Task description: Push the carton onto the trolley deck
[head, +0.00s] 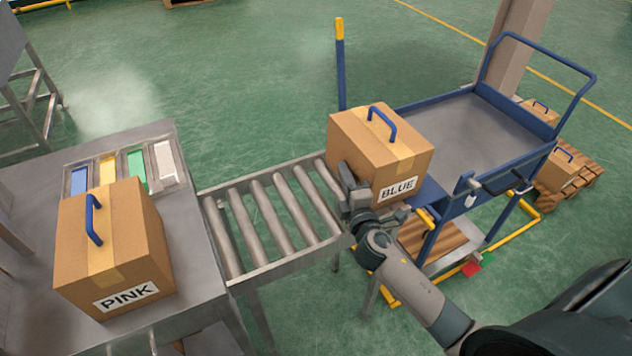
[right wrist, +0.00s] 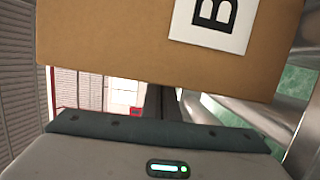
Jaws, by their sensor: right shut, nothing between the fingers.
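The carton labelled BLUE (head: 375,150) stands upright at the right end of the roller conveyor (head: 272,215), by the near left edge of the trolley deck (head: 470,130). Its underside is hidden, so I cannot tell how much rests on the deck. It has a blue handle on top. My right gripper (head: 350,185) is shut and empty at the carton's left side, close to or touching it. In the right wrist view the carton (right wrist: 120,45) fills the top, just beyond the dark fingers (right wrist: 161,102). My left gripper is not in view.
A carton labelled PINK (head: 115,250) stands on the metal table (head: 195,265) at left, beside a tray of coloured cards (head: 110,168). The trolley has a blue push rail (head: 545,55). A blue post (head: 341,65) stands behind the conveyor. The visible deck is bare.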

